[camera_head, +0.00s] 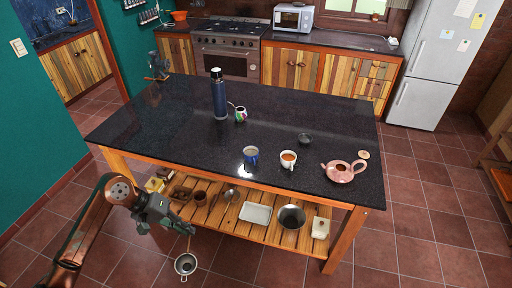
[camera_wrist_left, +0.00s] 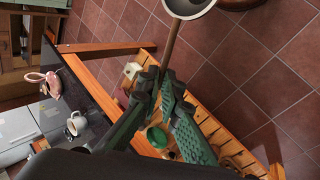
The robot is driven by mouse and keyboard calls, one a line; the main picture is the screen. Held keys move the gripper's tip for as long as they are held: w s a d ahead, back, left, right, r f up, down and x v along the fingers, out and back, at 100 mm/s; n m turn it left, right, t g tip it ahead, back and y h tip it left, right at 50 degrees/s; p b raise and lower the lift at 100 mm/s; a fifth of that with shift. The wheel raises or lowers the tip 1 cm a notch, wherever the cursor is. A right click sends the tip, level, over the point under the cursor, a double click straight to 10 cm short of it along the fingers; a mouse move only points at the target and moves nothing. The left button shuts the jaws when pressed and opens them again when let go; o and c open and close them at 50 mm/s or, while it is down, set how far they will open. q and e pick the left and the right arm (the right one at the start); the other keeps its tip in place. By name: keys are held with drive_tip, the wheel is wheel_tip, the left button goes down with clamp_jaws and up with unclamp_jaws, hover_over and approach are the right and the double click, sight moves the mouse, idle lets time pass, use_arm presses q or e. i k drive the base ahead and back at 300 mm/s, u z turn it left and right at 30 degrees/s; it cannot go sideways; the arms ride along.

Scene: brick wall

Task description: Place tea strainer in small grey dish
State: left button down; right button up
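The tea strainer (camera_head: 185,264) has a round mesh bowl with a pale rim and a thin wooden handle. My left gripper (camera_head: 187,231) is shut on its handle, and the bowl hangs below the fingers, in front of the table and lower than its top. In the left wrist view the strainer bowl (camera_wrist_left: 188,7) is at the top edge, with the handle running down between the fingers (camera_wrist_left: 160,82). The small grey dish (camera_head: 305,138) sits on the dark tabletop, right of the middle, apart from the strainer.
On the black tabletop (camera_head: 170,125) stand a blue flask (camera_head: 218,94), a patterned mug (camera_head: 241,114), a grey-blue mug (camera_head: 251,155), a cup of tea (camera_head: 288,160) and a pink teapot (camera_head: 343,172). The slatted lower shelf (camera_head: 226,217) holds a white tray (camera_head: 255,214) and a bowl (camera_head: 291,217).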

sight(304, 145)
drive_tip(key=u, duration=0.4)
drive_tip(key=k, duration=0.55)
drive_tip(key=u, duration=0.3)
drive_tip(key=i, duration=1.5)
drive_tip(key=z, duration=1.65)
drive_tip(key=i, duration=0.8)
drive_tip(key=z, duration=0.95)
